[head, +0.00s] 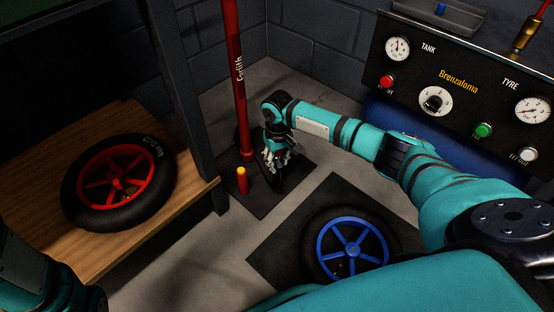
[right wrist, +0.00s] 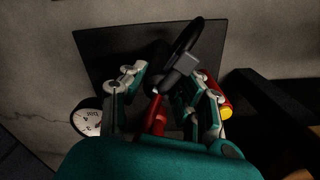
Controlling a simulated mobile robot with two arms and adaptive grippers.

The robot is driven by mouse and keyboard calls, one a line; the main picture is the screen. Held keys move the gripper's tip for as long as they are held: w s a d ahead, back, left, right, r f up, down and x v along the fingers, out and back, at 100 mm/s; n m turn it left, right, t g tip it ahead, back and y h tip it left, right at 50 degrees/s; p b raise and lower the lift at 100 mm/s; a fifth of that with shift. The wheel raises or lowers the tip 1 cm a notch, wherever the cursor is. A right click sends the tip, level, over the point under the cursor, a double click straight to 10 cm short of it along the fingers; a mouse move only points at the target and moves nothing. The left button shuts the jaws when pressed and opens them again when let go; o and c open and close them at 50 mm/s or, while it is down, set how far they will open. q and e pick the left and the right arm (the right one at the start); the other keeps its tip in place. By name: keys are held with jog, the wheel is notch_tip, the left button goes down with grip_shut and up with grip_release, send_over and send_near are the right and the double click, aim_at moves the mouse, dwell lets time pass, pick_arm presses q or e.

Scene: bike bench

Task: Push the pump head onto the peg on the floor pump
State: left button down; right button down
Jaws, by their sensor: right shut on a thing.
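The floor pump (head: 237,75) is a tall red tube standing on a dark base plate. A short red peg with a yellow top (head: 242,181) stands upright on that plate, left of my right gripper (head: 274,165). In the right wrist view the peg (right wrist: 225,107) shows partly behind the right finger. My right gripper (right wrist: 168,82) is shut on the black and grey pump head (right wrist: 178,72), which sits between its fingers. The pump head is apart from the peg. The fingers mostly hide the pump head in the head view. My left gripper is out of view.
A wooden bench (head: 190,190) with a red-rimmed wheel (head: 112,181) is at the left. A blue-rimmed wheel (head: 352,247) lies on a dark mat (head: 285,235) in front. A gauge panel (head: 462,55) stands at the right. The pump's round gauge (right wrist: 88,122) shows in the right wrist view.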

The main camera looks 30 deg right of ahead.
jog(key=shift+f, duration=0.15)
jog(key=c, duration=0.9)
grip_release()
